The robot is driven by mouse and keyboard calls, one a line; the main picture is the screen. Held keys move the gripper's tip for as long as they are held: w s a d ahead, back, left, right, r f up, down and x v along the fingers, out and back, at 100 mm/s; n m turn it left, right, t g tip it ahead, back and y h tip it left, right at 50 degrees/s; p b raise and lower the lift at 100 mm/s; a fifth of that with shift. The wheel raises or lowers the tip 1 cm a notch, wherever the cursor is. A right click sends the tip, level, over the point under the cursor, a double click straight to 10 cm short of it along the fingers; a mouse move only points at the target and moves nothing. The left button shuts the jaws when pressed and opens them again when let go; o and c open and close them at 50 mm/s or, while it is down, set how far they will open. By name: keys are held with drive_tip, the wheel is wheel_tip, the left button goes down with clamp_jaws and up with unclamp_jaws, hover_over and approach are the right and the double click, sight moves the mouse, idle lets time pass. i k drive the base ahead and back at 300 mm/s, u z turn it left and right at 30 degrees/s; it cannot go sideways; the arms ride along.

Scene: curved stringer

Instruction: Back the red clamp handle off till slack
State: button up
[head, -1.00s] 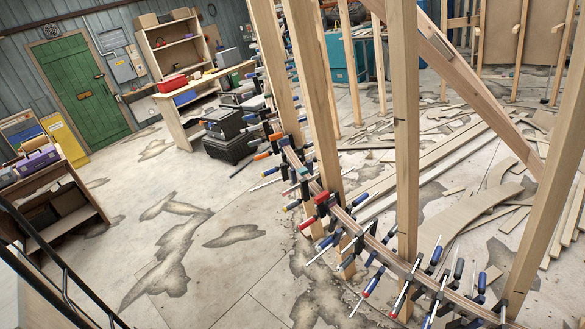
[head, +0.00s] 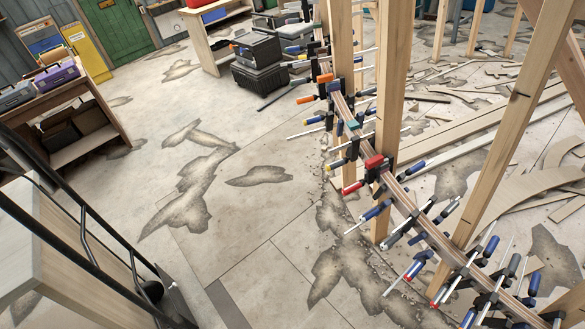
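A curved laminated wooden stringer (head: 420,230) runs from the upper middle to the lower right, against upright wooden posts. Many bar clamps with blue, orange, black and red parts grip it. A clamp with a bright red block (head: 374,162) sits at the middle of the stringer, beside a post. A red handle end (head: 352,188) shows just below and left of it. Smaller red ends (head: 411,271) show on clamps lower down. I cannot tell from this distance how tight any clamp is. My gripper is not in view.
Bare concrete floor with dark patches (head: 260,176) lies left of the stringer. A black rail and pale bench (head: 60,260) fill the lower left. Black toolboxes (head: 258,80) stand at the upper middle. Loose boards (head: 490,110) litter the floor at right.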

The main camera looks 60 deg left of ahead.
sight(351, 188)
drive_tip(key=u, duration=0.95)
drive_tip(key=k, duration=0.9)
drive_tip(key=u, duration=0.1)
drive_tip(key=i, duration=0.9)
drive_tip(key=z, duration=0.05)
drive_tip(key=k, duration=0.5)
drive_tip(key=z, duration=0.45)
drive_tip(key=i, duration=0.95)
